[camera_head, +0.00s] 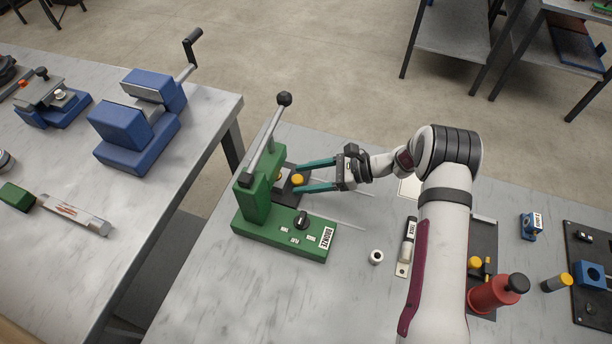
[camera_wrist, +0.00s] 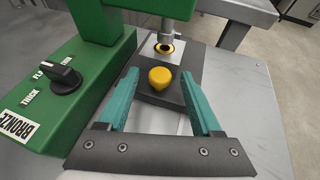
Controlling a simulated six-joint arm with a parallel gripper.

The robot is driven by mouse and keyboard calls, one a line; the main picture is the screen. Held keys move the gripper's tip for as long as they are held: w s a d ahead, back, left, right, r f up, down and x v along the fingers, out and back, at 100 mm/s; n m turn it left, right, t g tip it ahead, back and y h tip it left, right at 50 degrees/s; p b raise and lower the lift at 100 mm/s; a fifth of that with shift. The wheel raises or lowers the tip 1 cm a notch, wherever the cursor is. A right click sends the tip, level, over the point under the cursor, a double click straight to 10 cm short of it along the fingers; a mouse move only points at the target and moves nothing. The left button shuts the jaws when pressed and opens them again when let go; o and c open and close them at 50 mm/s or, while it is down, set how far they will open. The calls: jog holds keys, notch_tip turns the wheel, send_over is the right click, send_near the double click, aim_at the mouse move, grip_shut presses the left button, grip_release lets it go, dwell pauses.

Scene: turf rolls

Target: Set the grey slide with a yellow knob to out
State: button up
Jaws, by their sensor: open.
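The yellow knob (camera_wrist: 159,78) stands on the dark grey slide (camera_wrist: 203,57) beside the green press (camera_wrist: 95,20) in the wrist view. In the head view the yellow knob (camera_head: 297,179) is just right of the green press (camera_head: 258,205). My gripper (camera_wrist: 160,75) is open, one teal finger on each side of the knob, with visible gaps. In the head view my gripper (camera_head: 296,177) reaches in from the right. Whether the fingertips are level with the knob is hard to tell. Part of the slide is hidden by the press and fingers.
The press has a lever with a black ball (camera_head: 284,99) and a black dial (camera_head: 301,220). A small white cylinder (camera_head: 376,257) and a red device (camera_head: 492,293) stand to the right. A blue machine (camera_head: 137,125) is on the left table. Bare table lies in front of the press.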

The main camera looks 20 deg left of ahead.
grip_shut()
dwell(0.3)
dwell(1.1)
